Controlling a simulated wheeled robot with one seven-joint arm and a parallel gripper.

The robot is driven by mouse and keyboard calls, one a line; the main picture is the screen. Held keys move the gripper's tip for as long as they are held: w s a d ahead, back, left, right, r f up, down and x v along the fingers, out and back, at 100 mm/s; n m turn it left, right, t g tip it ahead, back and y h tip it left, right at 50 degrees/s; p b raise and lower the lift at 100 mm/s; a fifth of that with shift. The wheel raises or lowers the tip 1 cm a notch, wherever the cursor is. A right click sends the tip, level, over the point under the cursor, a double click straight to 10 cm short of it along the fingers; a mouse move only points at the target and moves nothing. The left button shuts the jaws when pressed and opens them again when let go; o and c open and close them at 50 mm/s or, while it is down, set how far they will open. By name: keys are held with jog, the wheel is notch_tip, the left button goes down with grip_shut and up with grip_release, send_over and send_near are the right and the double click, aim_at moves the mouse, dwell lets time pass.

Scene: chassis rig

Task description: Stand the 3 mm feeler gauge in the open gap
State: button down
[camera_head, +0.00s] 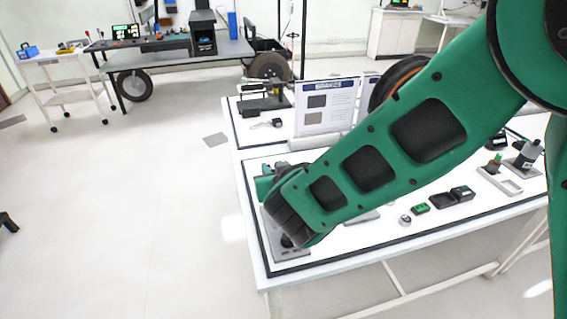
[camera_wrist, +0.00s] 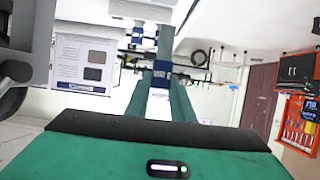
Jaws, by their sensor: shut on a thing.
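In the head view my gripper (camera_head: 264,187) is low over the near left part of the white table, mostly behind my green forearm and dark wrist. Its fingers are hidden. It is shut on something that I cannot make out. A grey plate (camera_head: 292,254) with a dark round spot lies on the table beside and below my wrist; my arm covers much of it. I cannot pick out the feeler gauge or the open gap in either view.
The white table (camera_head: 375,238) holds a green block (camera_head: 420,208), black boxes (camera_head: 462,192), a small round part (camera_head: 405,220) and a grey holder (camera_head: 502,180) at right. A BRAKES sign (camera_head: 328,106) stands behind my arm.

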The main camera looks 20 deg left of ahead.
jog(key=shift+w+d, duration=0.4)
jog(key=shift+d, duration=0.15)
jog(key=shift+f, duration=0.1)
jog(key=shift+s+a+f, duration=0.1)
jog(key=shift+f, duration=0.65)
jog(key=shift+f, duration=0.75)
jog(key=shift+f, duration=0.3)
jog(key=shift+f, duration=0.3)
jog(key=shift+f, duration=0.35)
jog(key=shift+f, duration=0.95)
jog(key=shift+f, duration=0.3)
